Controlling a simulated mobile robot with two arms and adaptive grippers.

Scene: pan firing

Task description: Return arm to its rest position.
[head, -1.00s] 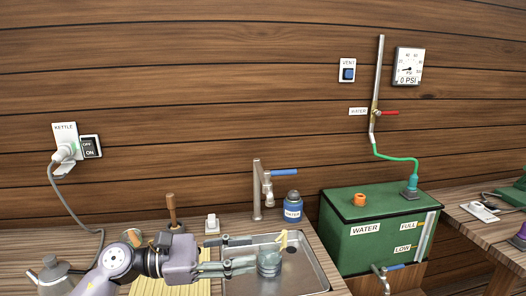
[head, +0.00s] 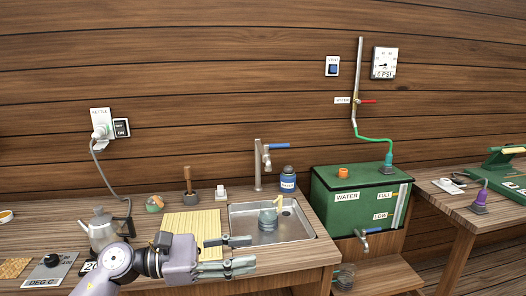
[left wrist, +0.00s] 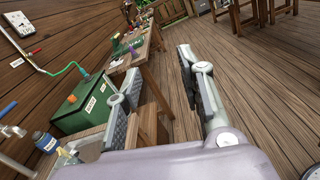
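My left gripper (head: 246,254) reaches in from the lower left and hangs in front of the counter and sink. Its two fingers are apart with nothing between them. The left wrist view also shows the left gripper (left wrist: 160,105) open and empty, with wooden floor beyond it. A grey-blue round container (head: 267,220) with a yellow piece at its top stands in the metal sink (head: 306,231), apart from my fingers. My right arm and gripper are not in view.
The counter holds a kettle (head: 102,230), a bamboo mat (head: 205,224), a blue water bottle (head: 288,183) and a tap (head: 258,165). A green water tank (head: 360,200) stands right of the sink. Open floor (left wrist: 240,70) lies beyond the counter in the left wrist view.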

